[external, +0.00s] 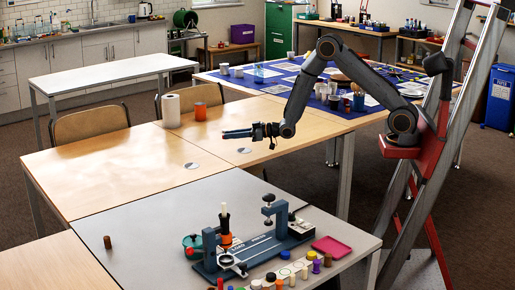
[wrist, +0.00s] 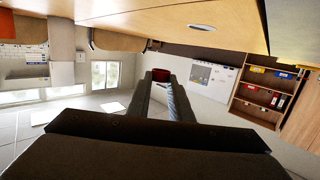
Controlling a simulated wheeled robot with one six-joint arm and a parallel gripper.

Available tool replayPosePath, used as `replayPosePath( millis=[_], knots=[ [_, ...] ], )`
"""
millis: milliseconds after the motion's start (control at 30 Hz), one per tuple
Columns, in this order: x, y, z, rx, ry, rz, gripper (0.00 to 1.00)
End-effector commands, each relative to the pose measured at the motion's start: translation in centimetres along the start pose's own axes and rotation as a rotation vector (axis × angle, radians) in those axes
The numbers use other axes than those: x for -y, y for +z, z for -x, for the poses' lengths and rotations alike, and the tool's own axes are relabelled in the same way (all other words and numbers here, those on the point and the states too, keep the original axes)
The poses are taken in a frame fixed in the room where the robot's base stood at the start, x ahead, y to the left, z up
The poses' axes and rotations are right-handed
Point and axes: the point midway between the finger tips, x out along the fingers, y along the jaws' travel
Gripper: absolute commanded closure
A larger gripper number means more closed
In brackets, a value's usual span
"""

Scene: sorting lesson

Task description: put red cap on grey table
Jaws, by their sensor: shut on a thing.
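My gripper (external: 226,133) is stretched out to the left above the wooden tables. In the wrist view, its two fingers (wrist: 172,88) are close together, with the red cap (wrist: 160,73) between their tips. The cap is small and dark red; much of it is hidden behind the fingers. I cannot make it out in the external view. The grey table (external: 130,218) is in the foreground of the external view, nearer the camera than my gripper. A grey surface also shows at the top right of the wrist view.
On the grey table stand a dark blue clamp rig (external: 250,250), a row of several small caps, a pink tray (external: 331,247) and a small brown piece (external: 107,242). Its left part is mostly clear. A paper roll (external: 171,110) and red cup (external: 200,111) stand on the wooden table.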

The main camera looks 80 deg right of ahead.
Motion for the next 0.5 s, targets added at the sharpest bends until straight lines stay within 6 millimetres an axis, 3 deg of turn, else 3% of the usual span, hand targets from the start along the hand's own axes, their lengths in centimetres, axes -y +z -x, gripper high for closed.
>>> replayPosePath(
  millis=[300,500],
  knots=[
    [0.0,4.7,-0.7,0.003,0.000,-0.002,1.00],
    [0.0,6.3,-0.9,0.002,0.000,-0.001,1.00]
  ],
)
